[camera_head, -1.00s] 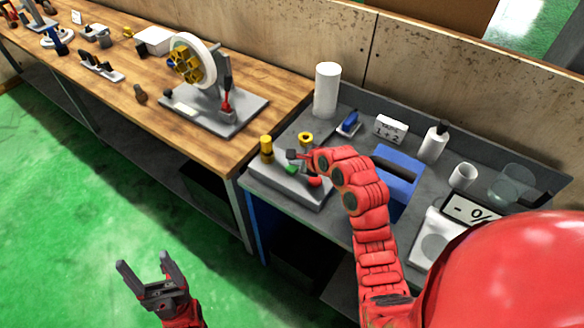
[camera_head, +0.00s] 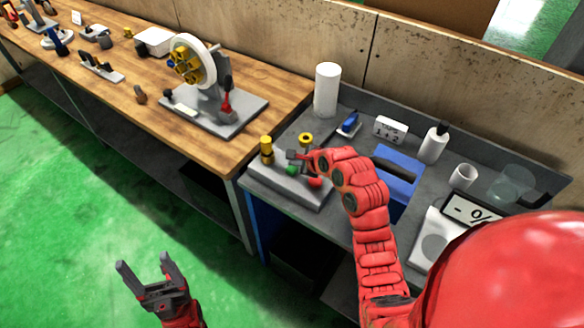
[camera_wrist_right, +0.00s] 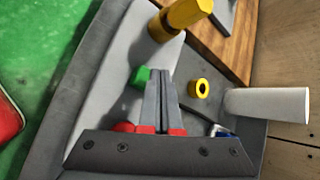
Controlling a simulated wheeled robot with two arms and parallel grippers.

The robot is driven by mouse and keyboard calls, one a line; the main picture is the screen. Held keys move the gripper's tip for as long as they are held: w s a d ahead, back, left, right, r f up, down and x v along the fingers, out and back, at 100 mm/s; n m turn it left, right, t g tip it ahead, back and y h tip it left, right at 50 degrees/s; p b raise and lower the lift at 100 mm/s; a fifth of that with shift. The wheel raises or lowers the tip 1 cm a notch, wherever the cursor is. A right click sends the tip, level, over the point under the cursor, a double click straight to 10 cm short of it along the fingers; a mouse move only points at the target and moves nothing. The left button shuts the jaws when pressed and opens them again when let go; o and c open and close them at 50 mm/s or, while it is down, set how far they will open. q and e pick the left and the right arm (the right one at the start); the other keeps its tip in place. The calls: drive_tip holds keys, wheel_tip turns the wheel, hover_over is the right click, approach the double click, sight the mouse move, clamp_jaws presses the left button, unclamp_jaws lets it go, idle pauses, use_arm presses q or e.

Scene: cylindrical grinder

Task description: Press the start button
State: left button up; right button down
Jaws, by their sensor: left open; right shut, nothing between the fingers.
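A grey control box (camera_head: 268,182) on the grey bench carries a green button (camera_head: 291,169) and a red button (camera_head: 316,182). The green one appears to be the start button; no label is legible. My right gripper (camera_head: 292,155) is shut and empty, just behind and above the green button in the head view. In the right wrist view, the shut fingertips (camera_wrist_right: 162,73) lie right beside the green button (camera_wrist_right: 143,77); I cannot tell whether they touch it. The red button (camera_wrist_right: 124,127) is partly hidden by the gripper. My left gripper (camera_head: 146,264) is open and empty over the green floor.
A yellow-topped post (camera_head: 266,150) and a yellow ring (camera_head: 306,138) stand close to my right gripper. A wooden workbench (camera_head: 262,72) with a wheel fixture is to the left.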

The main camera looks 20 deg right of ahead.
drive_tip(key=shift+f, duration=0.1)
idle(0.7)
drive_tip(key=shift+f, duration=0.3)
drive_tip(key=shift+f, duration=0.6)
idle(0.9)
drive_tip(key=shift+r+p, duration=0.1)
drive_tip(key=shift+p, duration=0.25)
drive_tip(key=shift+r+p, duration=0.85)
drive_tip(key=shift+r, duration=0.05)
